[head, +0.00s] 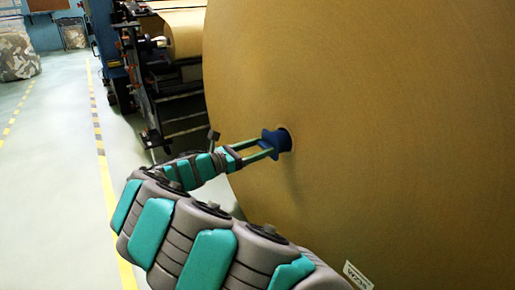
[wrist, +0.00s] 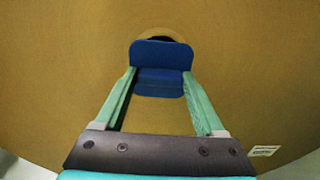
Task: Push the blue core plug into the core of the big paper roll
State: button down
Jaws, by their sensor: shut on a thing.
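The big paper roll (head: 400,130) is a huge brown disc that fills the right side of the head view. Its flat end also fills most of the wrist view (wrist: 60,70). The blue core plug (head: 276,141) is at the mouth of the roll's dark core (head: 287,136). In the wrist view the plug (wrist: 161,56) covers most of the core, with a dark arc showing above it. My gripper (head: 267,148) is shut on the plug, a finger on each side. How deep the plug sits in the core cannot be told.
A dark and blue machine with a smaller paper roll (head: 183,35) stands behind, left of the big roll. A white label (head: 357,275) is on the big roll's lower face. The pale floor at left is open, with yellow lines (head: 110,190). A wrapped bundle (head: 18,55) stands far left.

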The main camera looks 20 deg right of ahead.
aim_at(269, 144)
jog(key=shift+w+d, duration=0.15)
jog(key=shift+d, duration=0.45)
jog(key=shift+w+d+r+p, duration=0.1)
jog(key=shift+w+d+p, duration=0.05)
jog(key=shift+d+p, duration=0.25)
jog(key=shift+w+d, duration=0.1)
jog(key=shift+d, duration=0.25)
jog(key=shift+w+d+p, duration=0.15)
jog(key=shift+d+p, duration=0.2)
jog(key=shift+p, duration=0.05)
dwell(0.4)
jog(key=shift+w+d, duration=0.1)
jog(key=shift+d, duration=0.25)
jog(key=shift+w+d+p, duration=0.15)
jog(key=shift+d+p, duration=0.25)
jog(key=shift+p, duration=0.2)
grip_release()
dwell(0.3)
